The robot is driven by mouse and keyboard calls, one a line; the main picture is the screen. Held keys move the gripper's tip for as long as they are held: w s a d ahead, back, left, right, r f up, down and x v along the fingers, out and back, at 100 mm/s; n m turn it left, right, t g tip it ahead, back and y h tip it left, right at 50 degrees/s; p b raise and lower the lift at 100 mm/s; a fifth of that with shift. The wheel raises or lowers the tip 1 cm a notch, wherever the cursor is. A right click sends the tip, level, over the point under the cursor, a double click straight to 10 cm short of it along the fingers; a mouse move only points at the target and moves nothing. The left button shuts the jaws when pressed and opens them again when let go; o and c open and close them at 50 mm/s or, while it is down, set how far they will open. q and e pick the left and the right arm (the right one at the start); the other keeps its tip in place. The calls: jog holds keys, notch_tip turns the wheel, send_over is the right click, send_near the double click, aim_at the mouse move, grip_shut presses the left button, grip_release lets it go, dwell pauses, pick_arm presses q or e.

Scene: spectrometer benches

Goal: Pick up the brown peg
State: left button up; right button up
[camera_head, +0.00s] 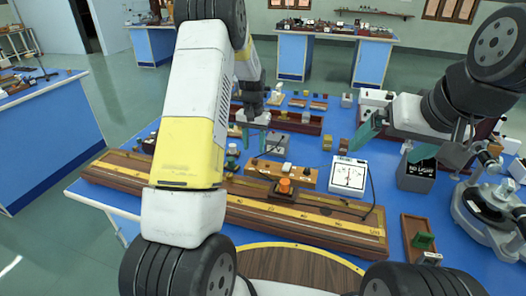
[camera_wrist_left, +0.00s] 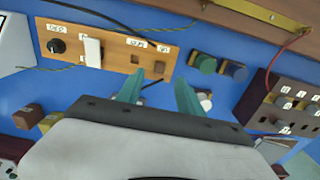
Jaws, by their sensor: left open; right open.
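The brown peg looks to be a small brown block (camera_head: 343,146) standing on the blue bench, right of a yellow one (camera_head: 327,143) in the head view. In the left wrist view the brown block (camera_wrist_left: 27,115) is at the left edge, beside the yellow block (camera_wrist_left: 47,122) and apart from my fingers. My left gripper (camera_head: 253,135) is over the bench, left of the brown block; its open green fingers (camera_wrist_left: 160,82) have nothing gripped between them. My right gripper (camera_head: 391,152) is open and empty, to the right of the brown block.
A wooden control panel (camera_head: 250,190) and a white meter box (camera_head: 348,175) stand nearer me. A long wooden rail (camera_head: 330,223) runs along the front. A dark box (camera_head: 416,176) is below my right gripper.

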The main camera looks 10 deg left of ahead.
aim_at(255, 159)
pick_arm(q)
notch_tip(255, 159, down, 6)
jog(key=shift+s+r, duration=0.1)
jog(key=shift+r, duration=0.05)
grip_shut()
